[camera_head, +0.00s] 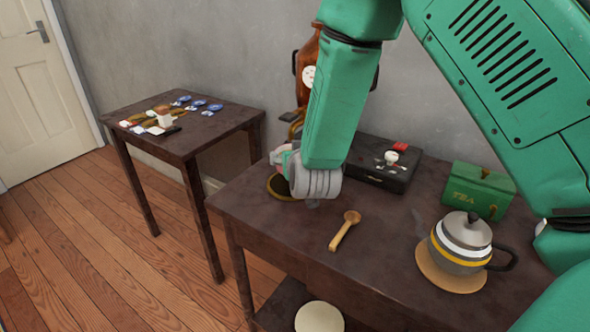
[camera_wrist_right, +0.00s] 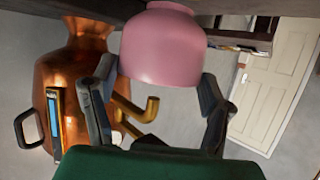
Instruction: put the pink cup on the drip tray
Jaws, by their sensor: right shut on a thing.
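The pink cup (camera_wrist_right: 162,48) is between the fingers of my right gripper (camera_wrist_right: 160,85) in the right wrist view, and the fingers are shut on it. In the head view my right gripper (camera_head: 284,160) is mostly hidden behind my forearm, and only a little pink of the cup shows beside it. The round drip tray (camera_head: 272,188), dark with a brass rim, lies on the table just below the gripper. I cannot tell whether the cup touches it. My left gripper is not in view.
The copper samovar (camera_head: 303,75) stands behind my forearm; its brass tap (camera_wrist_right: 151,108) is close to the gripper. A black box (camera_head: 385,178), green tea tin (camera_head: 478,190), wooden spoon (camera_head: 345,230) and teapot (camera_head: 460,245) stand to the right. A side table (camera_head: 215,132) holds small items.

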